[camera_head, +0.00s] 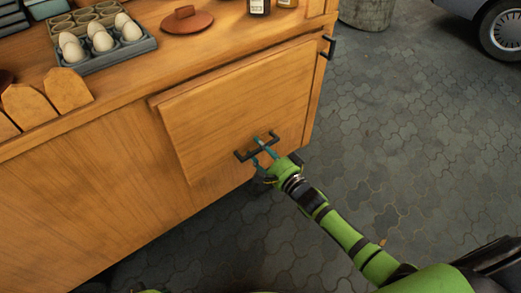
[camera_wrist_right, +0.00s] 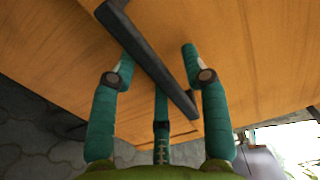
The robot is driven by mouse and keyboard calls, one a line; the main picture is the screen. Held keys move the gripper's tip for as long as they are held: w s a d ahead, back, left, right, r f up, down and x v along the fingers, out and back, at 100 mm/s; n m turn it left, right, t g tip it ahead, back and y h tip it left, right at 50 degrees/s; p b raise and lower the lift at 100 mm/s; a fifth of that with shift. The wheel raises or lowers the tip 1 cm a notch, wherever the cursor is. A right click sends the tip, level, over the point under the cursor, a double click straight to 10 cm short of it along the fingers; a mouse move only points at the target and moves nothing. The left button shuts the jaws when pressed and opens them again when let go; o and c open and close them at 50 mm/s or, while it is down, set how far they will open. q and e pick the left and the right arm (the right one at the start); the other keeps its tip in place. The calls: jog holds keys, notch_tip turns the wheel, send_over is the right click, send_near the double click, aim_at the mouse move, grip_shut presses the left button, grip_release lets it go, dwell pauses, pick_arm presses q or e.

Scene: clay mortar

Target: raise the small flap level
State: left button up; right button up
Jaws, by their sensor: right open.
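The small flap (camera_head: 235,105) is a wooden panel hanging down on the front of the wooden counter. A dark bar handle (camera_head: 243,155) sits near its lower edge. My right gripper (camera_head: 264,143) is at the handle with its teal fingers open. In the right wrist view the handle (camera_wrist_right: 150,60) crosses diagonally between the spread fingers of the right gripper (camera_wrist_right: 158,60), which are not closed on it. I cannot tell whether any finger touches the bar. My left gripper is not in view.
The counter top (camera_head: 225,45) carries an egg tray (camera_head: 115,55), a brown lid (camera_head: 187,21), wooden pieces (camera_head: 67,90) and small bottles (camera_head: 259,6). Another dark handle (camera_head: 329,47) is on the counter's right side. The paved floor (camera_head: 400,130) right of the counter is clear.

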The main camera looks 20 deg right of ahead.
grip_shut()
jog(key=shift+s, duration=0.1)
